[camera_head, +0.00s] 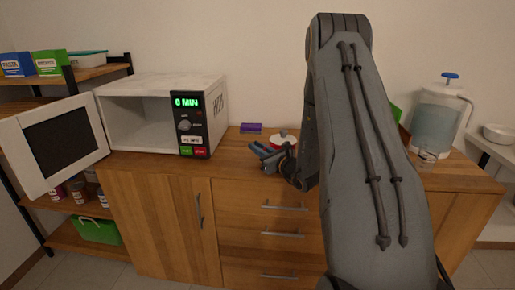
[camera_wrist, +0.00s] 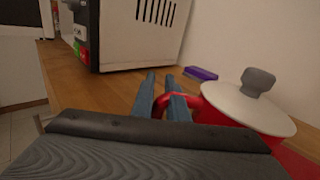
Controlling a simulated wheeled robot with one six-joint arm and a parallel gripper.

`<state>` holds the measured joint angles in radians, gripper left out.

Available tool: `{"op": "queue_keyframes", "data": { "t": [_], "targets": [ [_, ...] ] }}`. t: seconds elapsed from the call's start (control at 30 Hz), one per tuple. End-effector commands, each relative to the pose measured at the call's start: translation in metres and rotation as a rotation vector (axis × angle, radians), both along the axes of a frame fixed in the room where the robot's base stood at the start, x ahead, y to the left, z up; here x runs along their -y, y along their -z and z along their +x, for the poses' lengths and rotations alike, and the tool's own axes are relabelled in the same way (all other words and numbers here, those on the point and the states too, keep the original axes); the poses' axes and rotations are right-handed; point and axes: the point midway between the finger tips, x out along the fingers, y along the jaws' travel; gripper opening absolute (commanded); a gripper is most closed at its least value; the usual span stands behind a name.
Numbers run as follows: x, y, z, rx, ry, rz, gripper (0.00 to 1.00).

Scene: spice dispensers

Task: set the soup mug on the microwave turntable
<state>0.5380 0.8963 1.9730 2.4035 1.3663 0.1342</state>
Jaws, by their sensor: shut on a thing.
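The soup mug (camera_head: 285,140) is red with a white lid and a grey knob; it also shows large at the right of the wrist view (camera_wrist: 248,108). My gripper (camera_head: 260,150) is at the mug's left side on the counter. In the wrist view its blue-grey fingers (camera_wrist: 161,80) are shut on the mug's red handle. The mug looks upright; whether its base touches the counter is hidden. The white microwave (camera_head: 155,87) stands left of the mug with its door (camera_head: 62,142) swung open to the left. I cannot make out the turntable inside.
A purple box (camera_head: 251,128) lies on the wooden counter (camera_head: 230,160) behind my gripper, near the wall. A water dispenser (camera_head: 436,118) and a glass (camera_head: 428,155) stand at the right. Shelves with boxes (camera_head: 50,62) are at the left. Counter between microwave and mug is clear.

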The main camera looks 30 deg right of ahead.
Motion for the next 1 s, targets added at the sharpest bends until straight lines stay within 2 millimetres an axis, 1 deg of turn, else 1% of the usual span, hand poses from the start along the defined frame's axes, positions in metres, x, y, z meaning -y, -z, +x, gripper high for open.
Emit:
{"op": "queue_keyframes", "data": {
  "t": [0.23, 0.27, 0.3, 0.37, 0.63, 0.77, 0.87, 1.0],
  "targets": [
    [0.0, 0.001, 0.0, 0.003, 0.0, -0.002, 0.0],
    [0.0, 0.003, 0.0, 0.0, 0.0, 0.0, 0.15],
    [0.0, 0.003, 0.0, 0.0, 0.0, 0.0, 0.22],
    [0.0, 0.003, 0.0, 0.0, 0.0, 0.0, 0.32],
    [0.0, 0.002, 0.0, 0.0, 0.0, -0.001, 0.32],
    [0.002, 0.003, -0.006, 0.0, 0.001, -0.001, 0.32],
    [0.004, 0.003, -0.018, -0.001, 0.001, -0.001, 0.32],
    [0.01, 0.003, -0.045, -0.001, 0.003, 0.0, 0.32]
  ]
}}
